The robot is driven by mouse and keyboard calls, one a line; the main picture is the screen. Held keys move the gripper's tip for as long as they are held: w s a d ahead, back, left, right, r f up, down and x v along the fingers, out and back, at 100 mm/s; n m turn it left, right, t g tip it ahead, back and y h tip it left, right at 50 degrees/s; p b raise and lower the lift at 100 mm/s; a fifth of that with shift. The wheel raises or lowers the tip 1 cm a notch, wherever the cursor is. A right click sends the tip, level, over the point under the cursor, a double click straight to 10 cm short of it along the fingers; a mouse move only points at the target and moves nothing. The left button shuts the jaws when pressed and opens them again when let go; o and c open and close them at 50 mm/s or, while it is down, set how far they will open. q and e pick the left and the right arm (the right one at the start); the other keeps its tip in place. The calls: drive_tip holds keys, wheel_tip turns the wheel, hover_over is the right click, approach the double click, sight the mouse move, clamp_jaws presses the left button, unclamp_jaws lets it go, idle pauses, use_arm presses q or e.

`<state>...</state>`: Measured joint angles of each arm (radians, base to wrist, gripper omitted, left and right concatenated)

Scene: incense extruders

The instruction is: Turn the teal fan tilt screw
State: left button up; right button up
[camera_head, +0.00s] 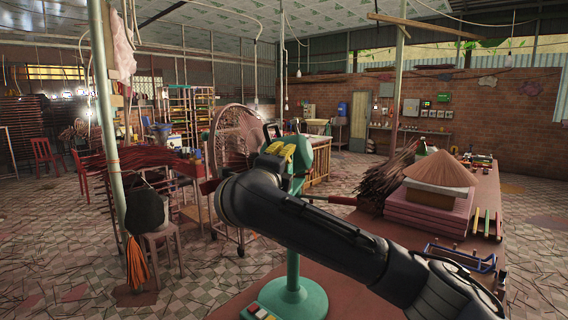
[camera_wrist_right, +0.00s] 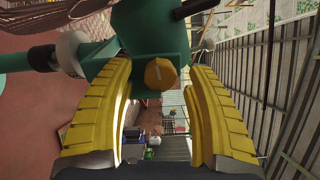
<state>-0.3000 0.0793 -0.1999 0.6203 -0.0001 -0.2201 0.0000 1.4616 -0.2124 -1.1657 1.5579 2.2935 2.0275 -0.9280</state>
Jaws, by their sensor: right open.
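The teal fan stands on a teal pole and round base (camera_head: 295,296) in the head view, with its wire cage (camera_head: 233,140) to the left. My right gripper (camera_head: 281,151), with yellow fingers, is at the fan's teal motor housing (camera_head: 322,150), partly in front of it. In the right wrist view the brass-coloured tilt screw (camera_wrist_right: 160,74) with a slot sits on a teal bracket (camera_wrist_right: 176,63). The open fingers of the right gripper (camera_wrist_right: 161,80) stand either side of the screw, with gaps visible on both sides. The screw is hidden in the head view. My left gripper is not in view.
A reddish table (camera_head: 478,215) on the right holds incense bundles (camera_head: 375,185), a conical hat (camera_head: 440,168) on pink stacked blocks and a blue-handled rack (camera_head: 460,258). A post (camera_head: 107,120) and a stool (camera_head: 162,236) stand left.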

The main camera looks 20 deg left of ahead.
drive_tip(key=shift+w, duration=0.8)
drive_tip(key=shift+c, duration=0.5)
clamp_jaws()
